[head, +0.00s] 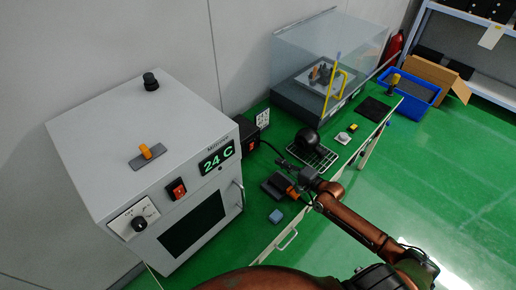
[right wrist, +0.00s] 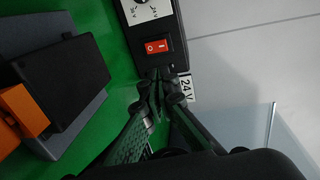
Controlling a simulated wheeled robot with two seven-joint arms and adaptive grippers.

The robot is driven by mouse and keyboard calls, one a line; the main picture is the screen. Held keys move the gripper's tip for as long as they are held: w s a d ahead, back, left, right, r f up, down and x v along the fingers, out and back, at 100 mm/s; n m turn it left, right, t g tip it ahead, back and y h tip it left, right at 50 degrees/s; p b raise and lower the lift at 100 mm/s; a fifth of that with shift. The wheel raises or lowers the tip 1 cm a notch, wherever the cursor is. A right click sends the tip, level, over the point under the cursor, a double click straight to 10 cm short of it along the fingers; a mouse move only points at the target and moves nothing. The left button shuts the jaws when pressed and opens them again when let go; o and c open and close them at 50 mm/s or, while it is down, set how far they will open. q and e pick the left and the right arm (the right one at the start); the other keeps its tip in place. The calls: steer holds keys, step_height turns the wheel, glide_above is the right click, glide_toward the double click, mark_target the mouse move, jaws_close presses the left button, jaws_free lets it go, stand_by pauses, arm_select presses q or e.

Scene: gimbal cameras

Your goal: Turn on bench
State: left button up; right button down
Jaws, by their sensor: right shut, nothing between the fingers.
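A black bench power box (head: 249,131) stands on the green bench against the wall, beside the white cabinet. Its red rocker switch (head: 251,144) faces the bench front. In the right wrist view the red switch (right wrist: 157,46) sits below a white dial plate (right wrist: 150,10), with a 24 V label (right wrist: 186,86) beside the box. My right gripper (head: 280,163) is shut and empty. In the right wrist view its fingertips (right wrist: 163,80) point at the box, close to the switch; I cannot tell if they touch. Which way the rocker is pressed is unclear. My left gripper is not in view.
The white cabinet (head: 110,150) has its own red switch (head: 177,189), dial and 24 C display. A dark grey block with orange (head: 279,187), a blue cube (head: 276,216) and a wire rack (head: 314,154) lie near my right arm. A clear-covered case (head: 300,100) stands further back.

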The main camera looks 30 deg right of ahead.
steer(key=shift+w, duration=0.1)
steer(key=shift+w+a, duration=0.1)
steer(key=shift+w, duration=0.05)
glide_toward(253, 144)
steer(key=x, duration=0.5)
steer(key=shift+f, duration=0.3)
steer(key=shift+w+a+r, duration=0.1)
steer(key=shift+w+a, duration=0.15)
steer(key=shift+w, duration=0.45)
